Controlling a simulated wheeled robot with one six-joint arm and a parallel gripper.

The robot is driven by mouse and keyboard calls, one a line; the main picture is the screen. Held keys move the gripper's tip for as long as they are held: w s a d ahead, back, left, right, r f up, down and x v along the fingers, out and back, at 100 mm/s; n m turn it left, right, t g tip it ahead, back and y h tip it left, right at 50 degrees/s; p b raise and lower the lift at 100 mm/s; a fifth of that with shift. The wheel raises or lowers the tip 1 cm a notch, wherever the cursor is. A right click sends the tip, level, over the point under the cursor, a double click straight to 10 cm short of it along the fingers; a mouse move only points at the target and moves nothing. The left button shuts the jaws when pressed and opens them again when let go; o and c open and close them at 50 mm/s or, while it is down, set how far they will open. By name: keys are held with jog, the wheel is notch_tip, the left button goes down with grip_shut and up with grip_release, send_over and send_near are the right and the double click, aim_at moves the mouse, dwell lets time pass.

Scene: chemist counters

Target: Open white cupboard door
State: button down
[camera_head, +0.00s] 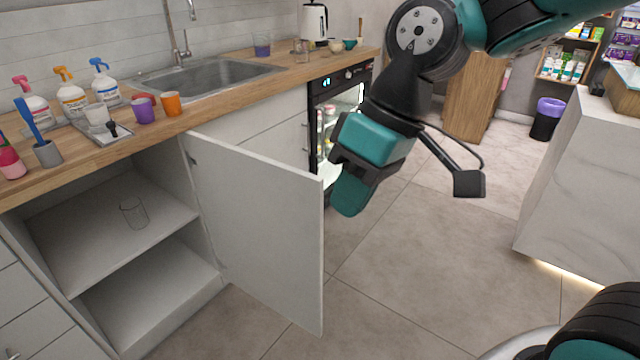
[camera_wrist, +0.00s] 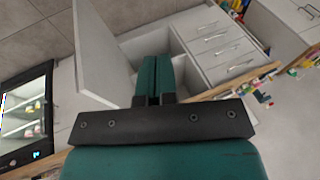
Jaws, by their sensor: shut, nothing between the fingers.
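The white cupboard door (camera_head: 262,228) stands wide open, swung out from the counter on its hinges at the right side of the cupboard. The cupboard inside (camera_head: 105,225) shows a shelf with a clear glass (camera_head: 134,212) on it. My gripper (camera_head: 346,196) is just right of the door's free edge in the head view. In the wrist view my gripper (camera_wrist: 153,72) has its fingers together and empty. The door (camera_wrist: 100,62) shows there left of the fingers, with the open cupboard (camera_wrist: 165,38) behind them. Whether the gripper touches the door cannot be told.
The wooden counter (camera_head: 215,101) carries spray bottles, cups and a sink (camera_head: 205,78). A glass-fronted appliance (camera_head: 335,110) stands right of the door. A white island (camera_head: 585,185) is at the right. The tiled floor (camera_head: 400,270) between is clear.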

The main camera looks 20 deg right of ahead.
jog(key=w+d+f+y+p, duration=0.1)
jog(key=w+d+p, duration=0.15)
jog(key=w, duration=0.85)
jog(key=w+d+f+y+p, duration=0.1)
jog(key=w+d, duration=0.2)
jog(key=w, duration=0.8)
jog(key=w+d+f+n+p, duration=0.2)
jog(key=w+d+f, duration=0.6)
jog(key=d+f, duration=0.15)
jog(key=s+a+f+p, duration=0.2)
jog(key=a+f, duration=0.6)
jog(key=shift+s+f+y+p, duration=0.25)
jog(key=shift+y+p, duration=0.1)
jog(key=shift+y, duration=0.05)
